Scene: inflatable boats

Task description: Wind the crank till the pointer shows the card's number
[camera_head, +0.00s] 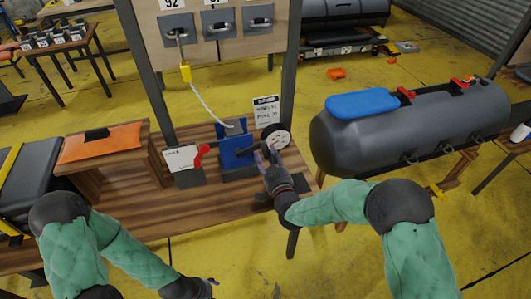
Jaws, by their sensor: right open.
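A blue winch-like device (236,151) stands on the wooden bench, with a dark crank arm (248,153) on its right side. A round white dial (278,138) sits right of it; its pointer and marks are too small to read. A white card (266,111) with printed lines stands behind the dial. Another white card (181,158) stands at the left; its writing is unclear. My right gripper (266,155) is open beside the crank and the dial; I cannot tell whether it touches the crank. My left gripper (207,288) is low at the bottom edge, its fingers unclear.
A red lever-like part (202,154) is beside the left card. Dark posts frame a numbered board (222,50).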

